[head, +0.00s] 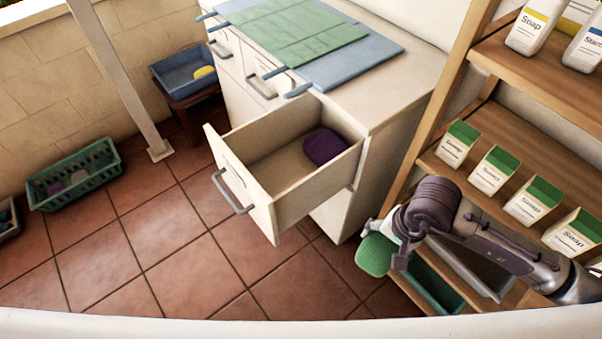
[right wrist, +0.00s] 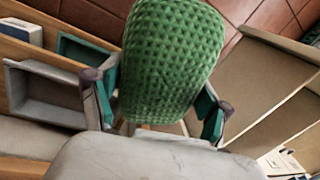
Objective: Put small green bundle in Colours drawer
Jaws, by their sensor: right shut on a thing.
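The small green bundle (head: 375,254) is a rounded, textured pad. My right gripper (head: 390,250) is shut on it and holds it up between the open drawer and the shelf. In the right wrist view the bundle (right wrist: 172,60) fills the middle between the two fingers (right wrist: 158,110). The open drawer (head: 285,160) sticks out from the white cabinet, left of the bundle, with a purple bundle (head: 325,146) inside at its right end. The drawer also shows at the right of the wrist view (right wrist: 275,85). I cannot read a label on its front. My left gripper is not in view.
A wooden shelf (head: 465,47) with soap cartons (head: 493,171) and low bins stands at the right. Green and blue cloths (head: 300,40) cover the cabinet top. A green basket (head: 75,175) and a blue tub (head: 183,70) are at the left. The tiled floor before the drawer is clear.

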